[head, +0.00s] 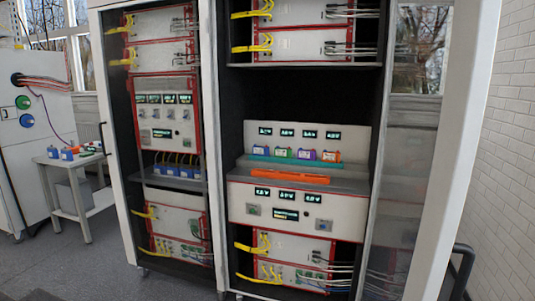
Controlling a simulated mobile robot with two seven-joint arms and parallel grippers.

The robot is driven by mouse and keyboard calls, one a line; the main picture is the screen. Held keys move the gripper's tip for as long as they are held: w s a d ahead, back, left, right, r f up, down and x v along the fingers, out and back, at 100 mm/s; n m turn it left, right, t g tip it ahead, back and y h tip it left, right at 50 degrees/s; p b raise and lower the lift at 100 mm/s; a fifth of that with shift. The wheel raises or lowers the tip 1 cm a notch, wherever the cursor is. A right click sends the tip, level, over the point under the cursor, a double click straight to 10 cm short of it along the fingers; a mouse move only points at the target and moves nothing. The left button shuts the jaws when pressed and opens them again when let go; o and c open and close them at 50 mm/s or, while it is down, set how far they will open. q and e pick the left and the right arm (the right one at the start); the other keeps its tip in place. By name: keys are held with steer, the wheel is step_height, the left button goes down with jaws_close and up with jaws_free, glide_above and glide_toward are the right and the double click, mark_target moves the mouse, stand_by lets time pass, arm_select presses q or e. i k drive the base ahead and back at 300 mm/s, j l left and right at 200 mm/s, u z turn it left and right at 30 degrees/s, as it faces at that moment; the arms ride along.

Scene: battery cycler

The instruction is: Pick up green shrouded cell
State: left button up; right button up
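The green shrouded cell (282,152) is a small block on the shelf of the right cabinet bay. It stands upright in a row, between a blue cell (260,151) on its left and a purple cell (305,155) on its right. An orange cell (331,157) stands at the right end of the row. A teal strip (290,162) runs along the front of the row and hides the cells' lower edges. Small displays show on the panel behind them. Neither of my grippers is in view.
An orange bar (290,176) lies along the shelf front, above a white instrument panel (296,212). Open space is above the cells. The glass door (405,180) is at the right. A white side table (72,160) with blue items stands left. A dark curved tube (462,265) is lower right.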

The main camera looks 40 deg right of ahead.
mark_target(279, 152)
steer(key=i+l, duration=0.25)
steer(key=i, duration=0.25)
steer(key=i+l+z, duration=0.1)
steer(key=i, duration=0.4)
steer(key=i+l, duration=0.3)
steer(key=i, duration=0.2)
steer(key=z, duration=0.05)
